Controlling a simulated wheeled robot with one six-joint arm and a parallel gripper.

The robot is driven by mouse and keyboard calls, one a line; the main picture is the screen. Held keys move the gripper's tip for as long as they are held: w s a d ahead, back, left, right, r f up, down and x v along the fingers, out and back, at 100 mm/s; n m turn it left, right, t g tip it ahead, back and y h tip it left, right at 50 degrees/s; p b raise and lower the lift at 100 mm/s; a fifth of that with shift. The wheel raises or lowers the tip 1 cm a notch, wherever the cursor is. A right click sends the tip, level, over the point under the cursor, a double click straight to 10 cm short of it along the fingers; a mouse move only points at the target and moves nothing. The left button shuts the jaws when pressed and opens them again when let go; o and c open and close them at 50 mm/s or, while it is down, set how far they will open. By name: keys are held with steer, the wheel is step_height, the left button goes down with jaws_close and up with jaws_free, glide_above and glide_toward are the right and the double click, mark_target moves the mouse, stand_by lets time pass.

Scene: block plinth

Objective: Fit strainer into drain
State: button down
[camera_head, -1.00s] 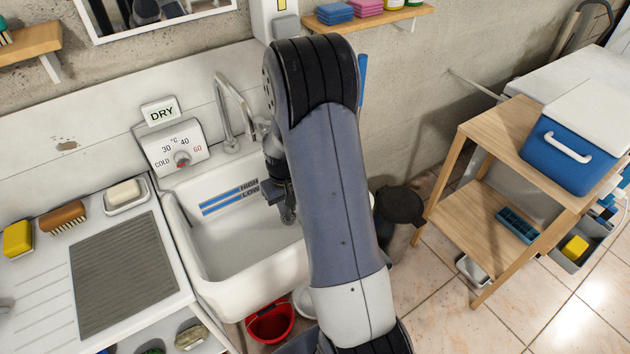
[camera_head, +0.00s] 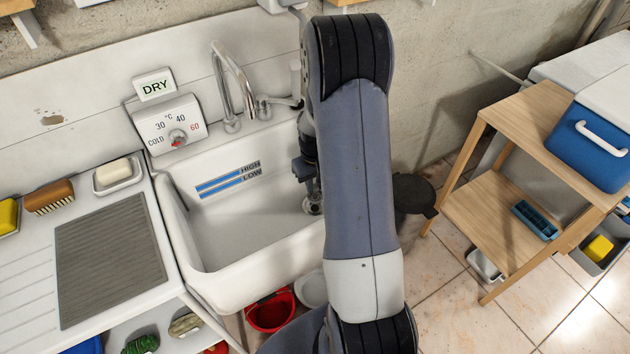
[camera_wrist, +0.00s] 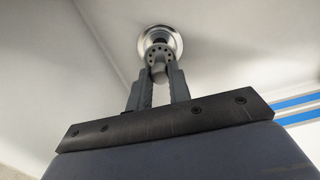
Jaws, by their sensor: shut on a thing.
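The strainer (camera_wrist: 159,53), a small grey disc with holes and a pale knob, is between my fingertips in the wrist view. My gripper (camera_wrist: 158,76) is shut on its knob. The drain (camera_wrist: 147,33), a shiny metal ring with a dark centre, lies in the sink floor just beyond the strainer. The strainer overlaps the near part of the drain in this view; I cannot tell whether they touch. In the head view my gripper (camera_head: 313,193) points down into the white sink (camera_head: 240,245) at its right side, and my arm hides part of the sink.
The tap (camera_head: 235,85) and temperature dial (camera_head: 177,138) stand behind the sink. A ribbed grey mat (camera_head: 110,260), soap dish and brush are on the left counter. A red bucket (camera_head: 270,312) is below. A wooden shelf (camera_head: 510,205) stands right. The sink's left half is clear.

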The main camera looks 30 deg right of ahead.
mark_target(315, 196)
steer(key=shift+f+b, duration=0.5)
steer(key=shift+f, duration=0.55)
steer(key=shift+f+b, duration=1.4)
steer(key=c, duration=1.2)
jaws_free()
steer(key=shift+c, duration=0.2)
steer(key=shift+o, duration=0.5)
steer(key=o, duration=0.4)
steer(key=shift+r, duration=0.1)
steer(key=shift+r+p, duration=1.7)
steer(key=shift+r, duration=0.75)
